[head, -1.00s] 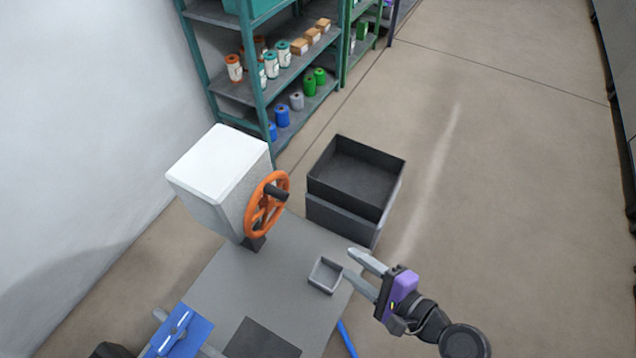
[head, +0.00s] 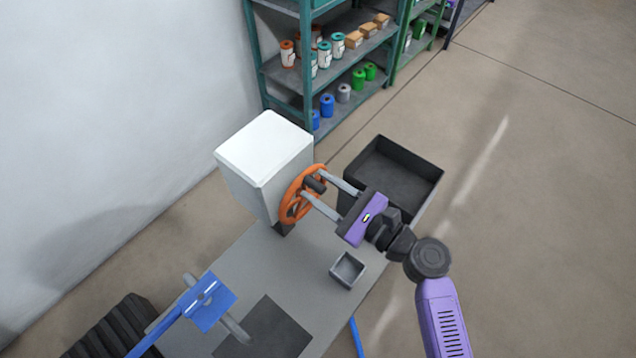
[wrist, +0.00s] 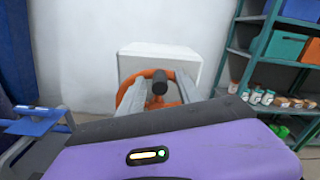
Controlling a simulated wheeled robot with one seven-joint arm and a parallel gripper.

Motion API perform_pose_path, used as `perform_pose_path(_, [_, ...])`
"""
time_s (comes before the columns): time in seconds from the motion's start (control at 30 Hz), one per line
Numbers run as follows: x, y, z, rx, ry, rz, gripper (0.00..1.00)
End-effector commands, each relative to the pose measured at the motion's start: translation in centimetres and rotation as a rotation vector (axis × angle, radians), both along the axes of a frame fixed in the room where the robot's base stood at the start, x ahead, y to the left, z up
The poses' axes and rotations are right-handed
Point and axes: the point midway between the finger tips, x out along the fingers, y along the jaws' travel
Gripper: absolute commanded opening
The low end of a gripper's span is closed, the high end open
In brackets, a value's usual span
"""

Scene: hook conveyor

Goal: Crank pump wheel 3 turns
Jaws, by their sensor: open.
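The orange pump wheel (head: 290,205) is mounted on the right side of a white box-shaped housing (head: 262,160) on the grey table. A dark crank handle (head: 316,184) sticks out from the wheel. My gripper (head: 312,185) is open, its two grey fingers reaching to the wheel on either side of the handle. In the wrist view the wheel (wrist: 126,88) stands straight ahead, and the dark handle (wrist: 160,80) shows between the fingers. I cannot tell whether a finger touches the handle or rim.
A small grey tray (head: 347,270) sits on the grey table (head: 225,293). A black bin (head: 425,168) stands behind my gripper. A blue bracket (head: 208,302) is at the front left. Green shelving (head: 255,60) with cans stands at the back. Open floor lies to the right.

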Motion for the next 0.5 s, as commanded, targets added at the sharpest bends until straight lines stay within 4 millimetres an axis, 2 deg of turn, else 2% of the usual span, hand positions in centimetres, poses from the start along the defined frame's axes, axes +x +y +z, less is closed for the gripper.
perform_pose_path(0.1, [0.52, 0.6, -0.01, -0.001, 0.001, 0.001, 0.41])
perform_pose_path(0.4, [0.68, 0.72, -0.04, -0.001, 0.0, 0.0, 0.41])
perform_pose_path(0.5, [0.68, 0.71, -0.04, -0.001, 0.0, 0.0, 0.21])
